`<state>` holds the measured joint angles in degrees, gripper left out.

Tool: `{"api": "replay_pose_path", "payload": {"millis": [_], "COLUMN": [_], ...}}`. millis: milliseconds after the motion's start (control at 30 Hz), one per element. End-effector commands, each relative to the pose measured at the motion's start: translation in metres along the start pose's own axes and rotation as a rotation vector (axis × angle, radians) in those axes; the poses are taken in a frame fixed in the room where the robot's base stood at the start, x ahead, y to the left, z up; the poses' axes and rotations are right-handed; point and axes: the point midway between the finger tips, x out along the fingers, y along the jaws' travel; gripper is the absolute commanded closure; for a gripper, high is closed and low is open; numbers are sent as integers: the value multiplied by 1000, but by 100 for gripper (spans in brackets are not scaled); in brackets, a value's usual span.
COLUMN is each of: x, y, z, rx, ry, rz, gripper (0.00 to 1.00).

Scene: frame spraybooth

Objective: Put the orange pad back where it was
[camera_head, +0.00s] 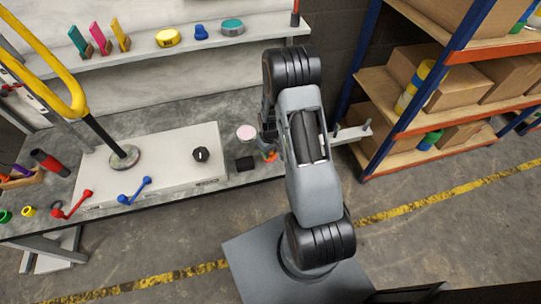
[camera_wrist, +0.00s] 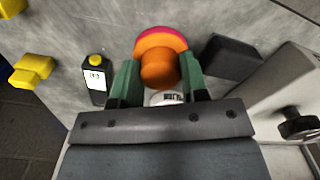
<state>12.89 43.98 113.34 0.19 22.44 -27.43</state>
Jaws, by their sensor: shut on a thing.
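The orange pad (camera_wrist: 157,70) is between the green fingers of my gripper (camera_wrist: 159,88) in the wrist view. It has a rounded orange knob and a wider orange disc with a magenta edge. My gripper is shut on it. In the head view a small bit of orange pad (camera_head: 270,157) shows below my arm, near the bench's front edge; the arm hides most of the gripper. A white lettered thing (camera_wrist: 167,97) shows partly between the fingers. I cannot tell how far the pad is above the bench.
A black block (camera_wrist: 232,57) lies beside the pad. A grey box with a black knob (camera_wrist: 300,123) stands beyond it. A black bottle with a yellow cap (camera_wrist: 95,80) stands on the other side.

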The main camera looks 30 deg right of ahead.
Motion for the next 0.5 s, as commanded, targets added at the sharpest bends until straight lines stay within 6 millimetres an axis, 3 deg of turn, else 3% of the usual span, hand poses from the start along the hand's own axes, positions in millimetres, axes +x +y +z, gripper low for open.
{"api": "replay_pose_path", "payload": {"millis": [500], "x": [39], "y": [7], "z": [-2], "rx": [0], "ry": [1], "rz": [0], "gripper": [79]}}
